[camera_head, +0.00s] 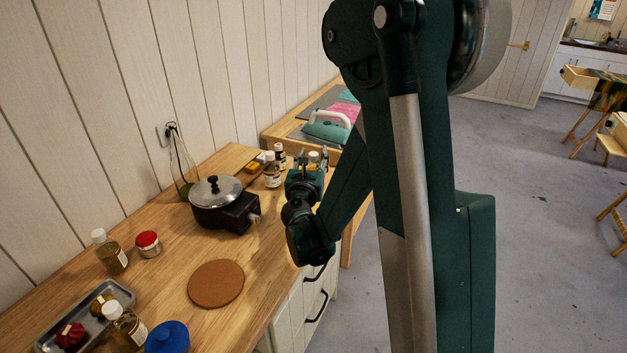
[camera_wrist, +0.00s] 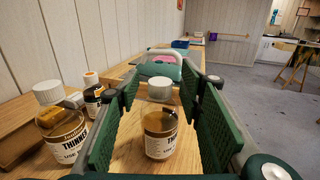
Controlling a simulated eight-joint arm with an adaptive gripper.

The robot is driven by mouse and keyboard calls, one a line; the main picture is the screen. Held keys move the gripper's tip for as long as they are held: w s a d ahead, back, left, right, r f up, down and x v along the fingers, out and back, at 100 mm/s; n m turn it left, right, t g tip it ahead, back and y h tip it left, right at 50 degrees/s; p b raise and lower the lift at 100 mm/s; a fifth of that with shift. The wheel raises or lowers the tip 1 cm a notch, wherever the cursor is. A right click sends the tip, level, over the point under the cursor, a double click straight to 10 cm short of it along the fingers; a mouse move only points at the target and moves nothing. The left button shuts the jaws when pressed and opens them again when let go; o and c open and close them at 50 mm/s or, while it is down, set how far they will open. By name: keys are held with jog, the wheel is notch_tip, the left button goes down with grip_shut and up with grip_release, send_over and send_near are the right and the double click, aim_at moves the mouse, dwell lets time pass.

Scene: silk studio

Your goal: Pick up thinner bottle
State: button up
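In the wrist view a brown bottle with a white cap (camera_wrist: 160,135) stands upright on the wooden counter, its label partly readable as "TH". My gripper (camera_wrist: 168,92) is open, with one green ribbed finger on each side of this bottle in the picture. I see no clear contact. A larger-looking bottle (camera_wrist: 62,135) labelled "THINNER" stands left of the left finger, partly cut by it. In the head view my gripper (camera_head: 306,166) is at the counter's right edge, and a white-capped bottle (camera_head: 314,157) shows partly behind it. Another white-capped bottle (camera_head: 272,177) stands left of it.
A black pot (camera_head: 222,205) with a metal lid, a cork mat (camera_head: 216,284) and a metal tray (camera_head: 120,290) are on the counter. A teal iron-like object (camera_head: 325,132) lies beyond.

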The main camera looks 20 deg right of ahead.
jog(key=shift+w+d, duration=0.3)
jog(key=shift+w, duration=0.3)
jog(key=shift+c, duration=0.2)
grip_shut()
